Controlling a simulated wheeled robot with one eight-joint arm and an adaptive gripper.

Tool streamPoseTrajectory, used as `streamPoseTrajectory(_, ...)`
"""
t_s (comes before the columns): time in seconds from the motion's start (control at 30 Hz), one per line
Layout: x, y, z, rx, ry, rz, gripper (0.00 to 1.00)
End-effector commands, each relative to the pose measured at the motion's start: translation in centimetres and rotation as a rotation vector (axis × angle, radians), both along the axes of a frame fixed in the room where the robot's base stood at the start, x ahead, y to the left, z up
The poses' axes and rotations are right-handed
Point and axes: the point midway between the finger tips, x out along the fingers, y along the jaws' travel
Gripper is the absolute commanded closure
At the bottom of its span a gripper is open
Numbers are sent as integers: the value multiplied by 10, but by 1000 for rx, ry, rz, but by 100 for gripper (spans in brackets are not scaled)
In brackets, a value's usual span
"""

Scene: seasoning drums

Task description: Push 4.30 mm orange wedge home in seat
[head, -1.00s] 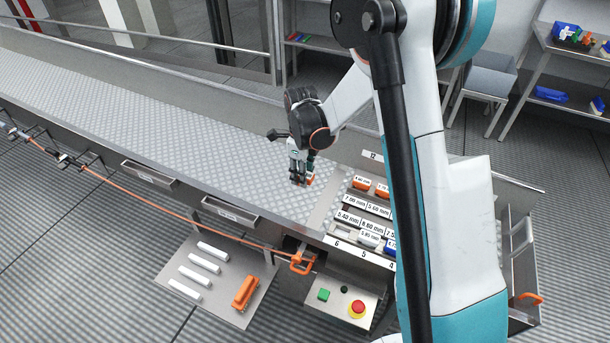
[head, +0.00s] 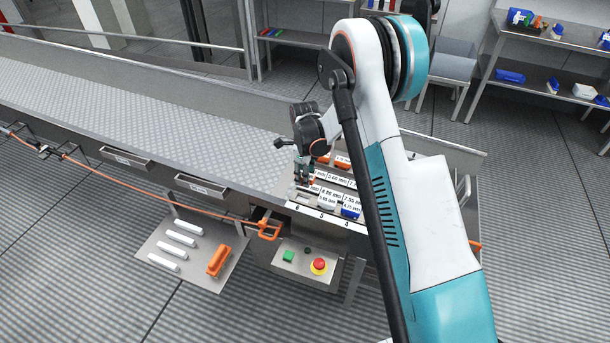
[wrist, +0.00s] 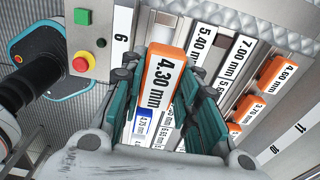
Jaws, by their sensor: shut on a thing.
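My gripper (head: 303,180) is over the near left end of the labelled rack (head: 333,219) in the head view, beside the number 6. In the wrist view my gripper (wrist: 162,85) is shut on the orange wedge (wrist: 163,80). Its white label reads 4.30 mm and faces the camera. The wedge's orange end points toward the rack strip marked 6 (wrist: 122,22). The seat beneath the wedge is hidden, so I cannot tell how deep the wedge sits or whether it touches.
Wedges labelled 5.40 mm (wrist: 203,42), 7.00 mm (wrist: 236,62), 3.70 mm (wrist: 247,110) and 4.60 mm (wrist: 276,80) stand close by. A panel with a green button (head: 288,256) and a red button (head: 319,265) is in front. The conveyor deck (head: 150,120) is clear.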

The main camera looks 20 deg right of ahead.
Motion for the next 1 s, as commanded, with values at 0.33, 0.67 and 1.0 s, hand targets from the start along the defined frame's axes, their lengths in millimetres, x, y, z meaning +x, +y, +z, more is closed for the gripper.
streamPoseTrajectory(0.33, 0, 0, -11, 0, 0, 0, 98)
streamPoseTrajectory(0.67, 1, 2, -40, 0, 0, 0, 98)
streamPoseTrajectory(1.0, 2, 3, -58, 0, 0, 0, 98)
